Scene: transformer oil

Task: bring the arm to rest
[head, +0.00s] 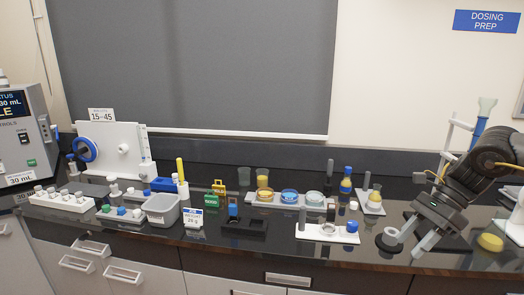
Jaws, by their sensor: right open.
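My right arm comes in from the right edge. Its dark grey right gripper (404,246) hangs low over the right part of the black bench (375,258), close to the front edge. Its two pale fingers are apart, and I see nothing held between them. The finger ends look close to the bench top; I cannot tell whether they touch it. A yellow disc (490,242) lies on the bench to the right of the gripper. My left gripper is not in view.
A white tray (328,232) with a blue-capped item stands left of the gripper. Behind it are a small yellow-filled beaker (376,197) and a blue-capped bottle (345,185). A blue-and-white stand (480,125) is behind my arm. Racks and a grey bin (161,211) fill the left.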

